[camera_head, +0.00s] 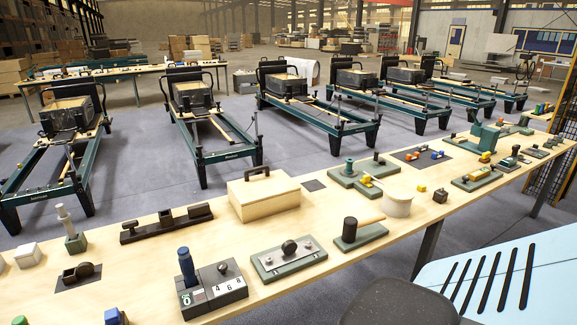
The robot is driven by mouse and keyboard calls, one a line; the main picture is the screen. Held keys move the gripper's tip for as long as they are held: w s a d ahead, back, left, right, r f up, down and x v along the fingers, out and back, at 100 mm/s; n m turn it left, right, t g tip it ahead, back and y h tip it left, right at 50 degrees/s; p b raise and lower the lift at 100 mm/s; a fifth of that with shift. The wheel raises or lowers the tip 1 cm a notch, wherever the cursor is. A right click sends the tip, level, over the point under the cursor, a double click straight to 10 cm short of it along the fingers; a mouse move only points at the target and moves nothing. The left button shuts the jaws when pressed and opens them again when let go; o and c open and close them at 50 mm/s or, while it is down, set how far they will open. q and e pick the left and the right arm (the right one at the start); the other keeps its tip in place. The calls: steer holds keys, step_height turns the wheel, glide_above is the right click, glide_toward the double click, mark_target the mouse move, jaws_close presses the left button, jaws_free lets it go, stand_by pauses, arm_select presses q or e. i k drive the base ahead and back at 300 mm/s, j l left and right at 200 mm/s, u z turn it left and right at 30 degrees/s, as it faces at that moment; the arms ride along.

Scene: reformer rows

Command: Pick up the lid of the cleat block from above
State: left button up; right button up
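No part is labelled as the cleat block, so I cannot tell for sure which one it is. A green block (268,277) lies flat on the near part of the wooden bench. On it is a pale grey plate (305,262) with a dark round knob (289,247) standing up in its middle and a bolt on each side. The plate looks like a lid and appears seated on the block. A pale wooden box (264,200) with a dark top handle (257,172) stands behind it. Neither of my grippers is in view.
A dark block with a blue-handled post (187,265) stands left of the green block. Several reformers stand beyond the wooden bench (130,285). Bare bench shows around the block.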

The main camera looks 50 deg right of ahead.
mark_target(421, 188)
steer(key=z, duration=2.55)
steer(key=i+l+z, duration=0.15)
steer(key=i, duration=0.15)
steer(key=i+l+z, duration=0.15)
steer(key=i, duration=0.15)
steer(key=i+l+z, duration=0.1)
steer(key=i+z, duration=0.35)
steer(key=i, duration=0.85)
steer(key=i+u, duration=0.25)
steer(key=i+l+u, duration=0.2)
steer(key=i, duration=0.3)
steer(key=i+l+u, duration=0.35)
steer(key=u, duration=0.25)
steer(key=i+l+u, duration=0.2)
steer(key=u, duration=0.2)
steer(key=i+l+u, duration=0.35)
steer(key=k+j, duration=0.05)
steer(key=j, duration=0.05)
